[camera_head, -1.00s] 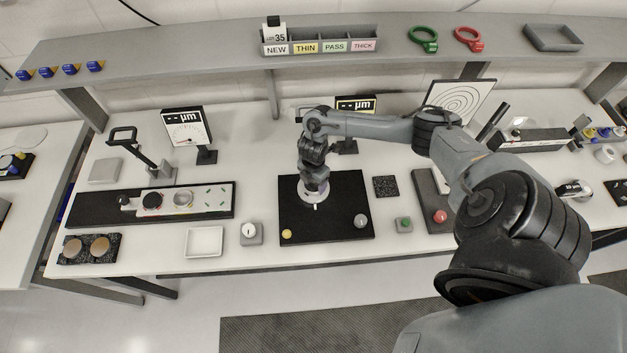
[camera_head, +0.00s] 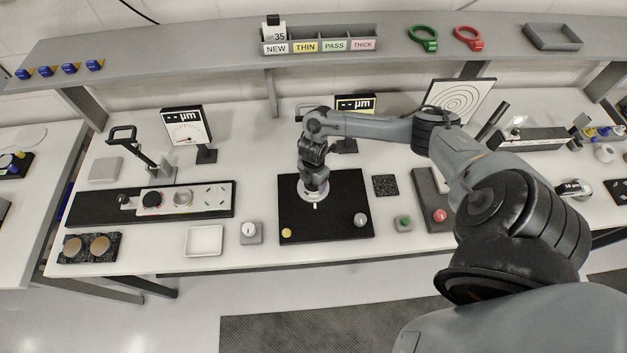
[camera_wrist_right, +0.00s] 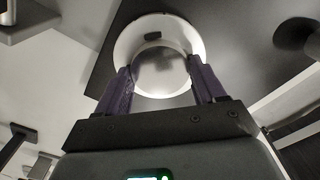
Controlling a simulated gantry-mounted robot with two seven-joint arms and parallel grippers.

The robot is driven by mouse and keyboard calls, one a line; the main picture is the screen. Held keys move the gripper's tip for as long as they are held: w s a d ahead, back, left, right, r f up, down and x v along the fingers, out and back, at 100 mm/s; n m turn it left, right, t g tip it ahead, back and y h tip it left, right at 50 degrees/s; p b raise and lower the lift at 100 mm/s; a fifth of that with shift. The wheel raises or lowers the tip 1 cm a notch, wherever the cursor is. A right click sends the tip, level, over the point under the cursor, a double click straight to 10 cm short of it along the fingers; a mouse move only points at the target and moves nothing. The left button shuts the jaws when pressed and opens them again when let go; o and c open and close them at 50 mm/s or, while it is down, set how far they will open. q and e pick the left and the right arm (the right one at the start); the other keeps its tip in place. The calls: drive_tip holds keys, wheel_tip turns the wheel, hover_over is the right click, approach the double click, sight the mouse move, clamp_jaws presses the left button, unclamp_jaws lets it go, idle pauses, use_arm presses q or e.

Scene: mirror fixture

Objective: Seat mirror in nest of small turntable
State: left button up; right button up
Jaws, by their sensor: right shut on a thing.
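My right gripper (camera_head: 313,191) points down over the small white turntable (camera_head: 324,196) on the black mat. In the right wrist view its two dark purple fingers (camera_wrist_right: 162,84) are shut on the round, shiny mirror (camera_wrist_right: 161,73), one finger at each side. The white ring of the turntable (camera_wrist_right: 124,46) shows around and beyond the mirror, with a small dark mark at its far side. The mirror overlaps the middle of the ring. I cannot tell whether it touches the nest, which is hidden beneath it. My left gripper is not in view.
The black mat (camera_head: 350,190) carries a brass knob (camera_head: 287,233) and a grey knob (camera_head: 361,220). A white tray (camera_head: 204,241) and a dial block (camera_head: 250,232) stand to the left. Green (camera_head: 404,223) and red (camera_head: 440,215) buttons are to the right. A shelf (camera_head: 220,47) runs behind.

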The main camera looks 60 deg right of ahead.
drive_tip(key=shift+f, duration=0.15)
drive_tip(key=o, duration=1.1)
drive_tip(key=shift+s, duration=0.15)
drive_tip(key=shift+o, duration=0.6)
drive_tip(key=shift+d+f, duration=0.1)
drive_tip(key=shift+r+p, duration=0.3)
drive_tip(key=shift+r, duration=0.05)
drive_tip(key=shift+w+r+p, duration=0.2)
drive_tip(key=shift+r+p, duration=1.15)
drive_tip(key=shift+p, duration=0.05)
